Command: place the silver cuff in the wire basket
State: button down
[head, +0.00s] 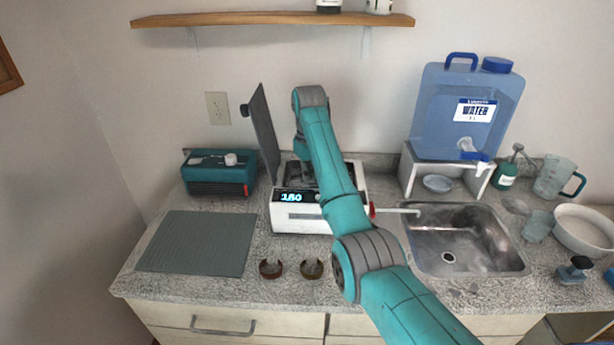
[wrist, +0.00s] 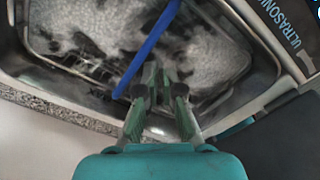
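The silver cuff cannot be made out in either view. In the wrist view, the wire basket (wrist: 95,70) sits in the steel tank of the ultrasonic cleaner, with a blue bar (wrist: 150,45) slanting across it. My gripper (wrist: 157,70) is over the basket, just right of the bar. Its fingertips are close together with a narrow gap; whether anything thin is between them does not show. In the head view, the white cleaner (head: 290,218) stands on the counter with its dark lid (head: 263,135) raised, and my arm hides my gripper and part of the tank.
Two other cuffs, a reddish one (head: 270,269) and a brownish one (head: 312,269), lie on the counter before the cleaner. A grey mat (head: 197,242) and a teal device (head: 218,176) are left. A sink (head: 465,240) and a water container (head: 467,105) are right.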

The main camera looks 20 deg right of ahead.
jog(key=shift+f, duration=0.25)
jog(key=shift+f, duration=0.15)
jog(key=c, duration=1.6)
grip_release()
